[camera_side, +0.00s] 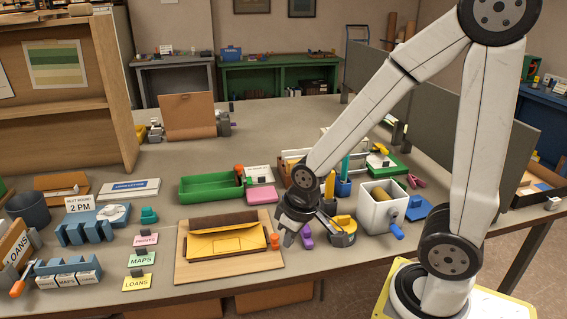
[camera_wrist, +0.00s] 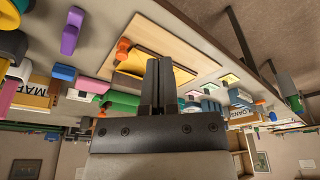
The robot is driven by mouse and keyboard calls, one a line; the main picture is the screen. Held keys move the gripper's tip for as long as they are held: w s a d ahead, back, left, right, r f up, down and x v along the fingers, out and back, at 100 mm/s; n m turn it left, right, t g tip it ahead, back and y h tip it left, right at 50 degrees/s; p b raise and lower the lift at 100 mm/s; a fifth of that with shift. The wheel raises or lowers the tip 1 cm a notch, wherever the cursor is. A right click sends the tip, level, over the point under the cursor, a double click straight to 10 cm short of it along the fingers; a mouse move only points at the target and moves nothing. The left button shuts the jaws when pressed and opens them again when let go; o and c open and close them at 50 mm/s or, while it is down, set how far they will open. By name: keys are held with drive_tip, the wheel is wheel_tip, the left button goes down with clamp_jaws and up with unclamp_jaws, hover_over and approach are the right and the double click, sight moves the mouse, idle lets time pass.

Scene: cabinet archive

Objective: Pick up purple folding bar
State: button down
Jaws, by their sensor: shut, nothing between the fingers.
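The purple folding bar (camera_side: 306,235) is a small purple piece lying on the table just right of my gripper (camera_side: 287,238) in the side view. Part of it is behind my gripper there. In the wrist view the purple bar (camera_wrist: 72,30) is at the upper left, well to the left of my gripper's fingers (camera_wrist: 159,62). The fingers are together, with nothing between them. My gripper points down close to the table, beside the bar and not around it.
A wooden board (camera_side: 190,265) with a yellow envelope (camera_side: 225,243) lies left of my gripper, an orange knob (camera_side: 274,241) at its right edge. A yellow-topped round item (camera_side: 343,234) and a white box with a blue handle (camera_side: 382,212) stand to the right. A green tray (camera_side: 208,188) is behind.

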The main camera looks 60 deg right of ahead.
drive_tip(key=shift+c, duration=1.8)
unclamp_jaws()
drive_tip(key=shift+d, duration=0.1)
drive_tip(key=m+g, duration=0.3)
drive_tip(key=m, duration=0.6)
hover_over(305, 229)
drive_tip(key=d, duration=0.2)
drive_tip(key=f, duration=0.4)
drive_tip(key=shift+w+a+f, duration=0.2)
drive_tip(key=shift+w+f, duration=0.1)
drive_tip(key=shift+f, duration=1.35)
drive_tip(key=shift+a+f, duration=0.1)
drive_tip(key=shift+f, duration=2.5)
